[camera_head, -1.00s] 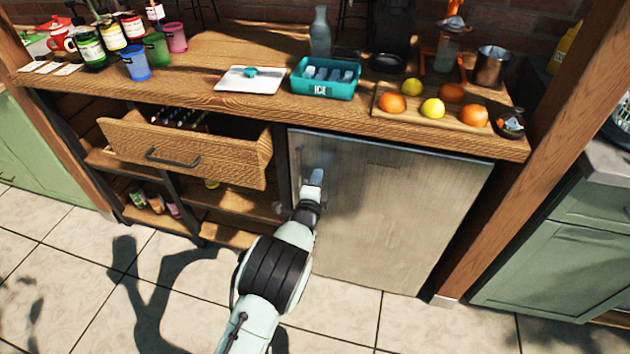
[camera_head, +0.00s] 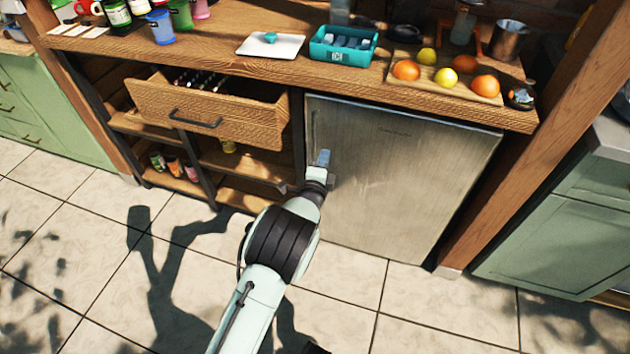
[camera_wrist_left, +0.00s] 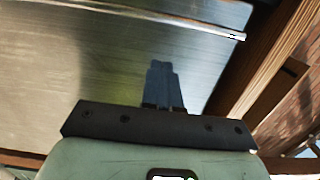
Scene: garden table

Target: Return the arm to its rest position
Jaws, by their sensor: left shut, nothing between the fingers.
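My left arm reaches up from the bottom of the head view. Its gripper (camera_head: 323,159) is in front of the steel fridge door (camera_head: 400,180), near the door's left edge. The gripper is shut and empty. In the left wrist view the shut fingers (camera_wrist_left: 165,85) point toward the steel door (camera_wrist_left: 60,70), which fills much of the picture. I cannot tell the exact gap between fingertips and door. My right gripper does not show.
An open wooden drawer (camera_head: 205,110) juts out left of the fridge. The wooden counter (camera_head: 215,55) above holds a teal ice bin (camera_head: 342,47), a white tray (camera_head: 270,46) and a fruit board (camera_head: 490,98). The tiled floor (camera_head: 80,260) in front is mostly clear.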

